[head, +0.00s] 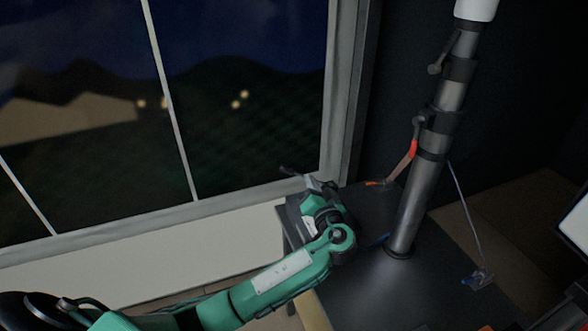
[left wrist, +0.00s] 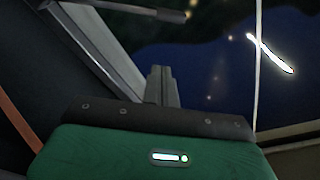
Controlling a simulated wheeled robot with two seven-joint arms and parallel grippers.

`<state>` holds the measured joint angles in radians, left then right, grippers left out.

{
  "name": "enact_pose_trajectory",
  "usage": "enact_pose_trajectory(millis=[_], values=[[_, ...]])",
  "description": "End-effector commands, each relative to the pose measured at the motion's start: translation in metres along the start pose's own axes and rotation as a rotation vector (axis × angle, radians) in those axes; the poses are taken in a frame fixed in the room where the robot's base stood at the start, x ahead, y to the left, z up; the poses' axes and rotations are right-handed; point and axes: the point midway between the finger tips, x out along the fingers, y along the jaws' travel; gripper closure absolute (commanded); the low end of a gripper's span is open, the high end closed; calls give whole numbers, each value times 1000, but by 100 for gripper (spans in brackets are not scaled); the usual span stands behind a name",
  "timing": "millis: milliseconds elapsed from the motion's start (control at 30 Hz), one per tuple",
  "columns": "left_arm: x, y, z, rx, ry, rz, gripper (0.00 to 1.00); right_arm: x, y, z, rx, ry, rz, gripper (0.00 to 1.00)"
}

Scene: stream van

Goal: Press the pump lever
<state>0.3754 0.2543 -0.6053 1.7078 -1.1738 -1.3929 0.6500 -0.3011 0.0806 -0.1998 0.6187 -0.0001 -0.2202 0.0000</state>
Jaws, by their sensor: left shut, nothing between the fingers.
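No part is clearly recognisable as the pump lever. A dark mast (head: 428,160) stands on a dark cabinet top, with knobs on its collars and a red-tipped arm (head: 405,160) on its left side. My green left arm reaches in from the left, and its left gripper (head: 314,184) is over the cabinet's far left corner, near the window and left of the mast, apart from it. In the left wrist view the gripper's fingers (left wrist: 162,84) are together and empty. A dark rod (left wrist: 140,10) crosses the top of that view. My right gripper is not in view.
A large window (head: 250,130) with a pale frame lies behind and left of my arm. The dark cabinet top (head: 440,285) is largely clear right of the mast. A cable (head: 462,205) hangs to a small item (head: 478,279) there. A bright screen (head: 577,228) is at the right edge.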

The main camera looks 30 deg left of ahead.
Motion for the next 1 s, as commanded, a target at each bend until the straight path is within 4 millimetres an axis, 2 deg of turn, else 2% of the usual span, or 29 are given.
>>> enact_pose_trajectory(millis=[133,433,567,767,1000], values=[[3,-2,-8,-4,24,-19,100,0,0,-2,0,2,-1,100],[3,-2,-8,-4,24,-19,100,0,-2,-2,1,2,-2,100],[10,-3,-10,-3,24,-19,100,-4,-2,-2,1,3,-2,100],[42,-6,-13,1,24,-21,100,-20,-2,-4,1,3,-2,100],[95,-7,-14,1,24,-21,100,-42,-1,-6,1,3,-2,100]])
